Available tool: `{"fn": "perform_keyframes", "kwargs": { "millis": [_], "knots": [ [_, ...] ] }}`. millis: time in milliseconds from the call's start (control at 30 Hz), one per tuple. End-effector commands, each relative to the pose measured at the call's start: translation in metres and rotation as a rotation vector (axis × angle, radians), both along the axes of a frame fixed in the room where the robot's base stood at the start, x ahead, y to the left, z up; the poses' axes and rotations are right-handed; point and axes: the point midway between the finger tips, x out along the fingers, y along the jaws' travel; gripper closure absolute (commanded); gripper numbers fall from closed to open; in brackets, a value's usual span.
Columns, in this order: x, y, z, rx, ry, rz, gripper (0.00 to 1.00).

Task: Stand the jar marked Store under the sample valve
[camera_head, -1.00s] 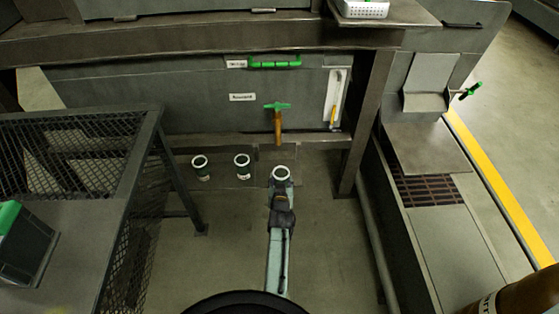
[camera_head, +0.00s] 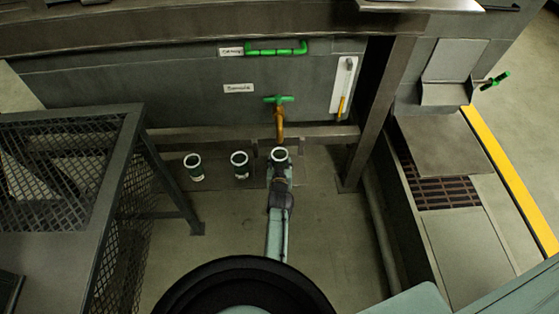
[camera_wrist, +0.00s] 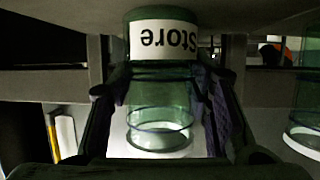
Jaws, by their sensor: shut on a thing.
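The green jar marked Store (camera_wrist: 165,40) is between the fingers of my gripper (camera_wrist: 168,105) in the wrist view, its label upside down in that picture. In the head view my gripper (camera_head: 280,175) is shut on this jar, and its pale round rim (camera_head: 281,155) faces up. The sample valve (camera_head: 279,120), with a green T-handle and brass spout, is on the grey wall. The jar's rim appears just below the spout end, apart from it. I cannot tell whether the jar's base touches the surface below.
Two similar jars, one at the far left (camera_head: 194,167) and one nearer (camera_head: 239,165), stand left of the held jar. A mesh-sided stand (camera_head: 140,130) is at left. A steel post (camera_head: 375,110) rises at right. A green bar handle (camera_head: 276,49) is above the valve.

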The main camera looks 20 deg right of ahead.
Motion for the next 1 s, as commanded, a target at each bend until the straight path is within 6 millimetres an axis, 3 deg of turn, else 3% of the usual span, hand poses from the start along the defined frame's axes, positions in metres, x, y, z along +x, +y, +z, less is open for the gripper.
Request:
{"fn": "perform_keyframes", "kwargs": {
  "millis": [333,367,633,1000],
  "knots": [
    [0.0005,0.0001,-0.0036,0.0,-0.001,0.001,0.84],
    [0.0004,0.0002,-0.0025,0.0,-0.001,0.001,0.54],
    [0.0005,0.0001,-0.0019,0.0,0.0,0.001,0.36],
    [0.0006,0.0,0.0024,0.001,-0.001,0.0,0.35]
  ]
}}
